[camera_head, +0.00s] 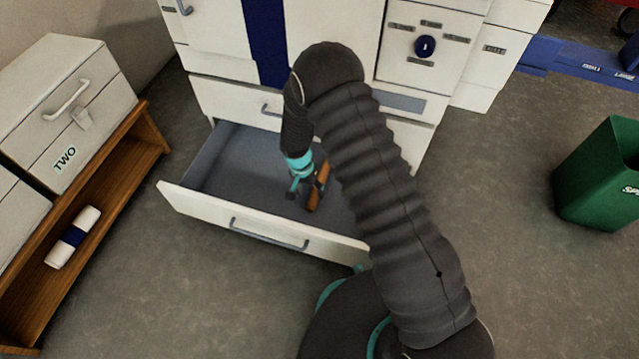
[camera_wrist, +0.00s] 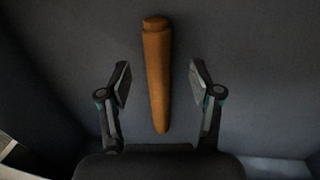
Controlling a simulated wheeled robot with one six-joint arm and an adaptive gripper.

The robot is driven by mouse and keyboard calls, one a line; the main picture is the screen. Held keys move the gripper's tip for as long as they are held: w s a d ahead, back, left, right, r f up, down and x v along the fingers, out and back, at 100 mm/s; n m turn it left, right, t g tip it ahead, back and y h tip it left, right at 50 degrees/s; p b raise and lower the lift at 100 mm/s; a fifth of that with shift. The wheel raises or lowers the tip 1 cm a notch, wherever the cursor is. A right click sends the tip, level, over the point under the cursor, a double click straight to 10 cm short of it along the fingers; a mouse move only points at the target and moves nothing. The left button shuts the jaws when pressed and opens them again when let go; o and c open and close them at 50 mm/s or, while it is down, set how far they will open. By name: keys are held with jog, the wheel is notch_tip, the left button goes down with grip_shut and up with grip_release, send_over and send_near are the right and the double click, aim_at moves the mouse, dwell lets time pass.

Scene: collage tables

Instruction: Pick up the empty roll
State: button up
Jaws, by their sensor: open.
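The roll is a slim brown tube-like piece (camera_head: 318,187) lying on the grey floor of an open drawer (camera_head: 230,165). In the wrist view the brown roll (camera_wrist: 156,75) runs nearly upright in the picture, with a collar near its far end. My gripper (camera_wrist: 160,82) is open, one finger on each side of the roll and apart from it. In the head view my gripper (camera_head: 303,185) points down into the drawer beside the roll. My arm hides part of the drawer's right side.
The drawer's front panel with its handle (camera_head: 268,235) and its side walls stand around my gripper. A white cabinet (camera_head: 330,45) rises behind. A wooden shelf unit (camera_head: 115,195) with a white-and-blue roll (camera_head: 73,238) stands left. A green bin (camera_head: 595,180) stands right on clear floor.

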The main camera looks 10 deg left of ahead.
aim_at(313, 198)
jog(key=f, duration=0.2)
jog(key=d+f, duration=0.1)
jog(key=f, duration=0.1)
jog(key=shift+s+f, duration=0.1)
jog(key=shift+f, duration=0.25)
grip_shut()
jog(key=shift+r, duration=0.1)
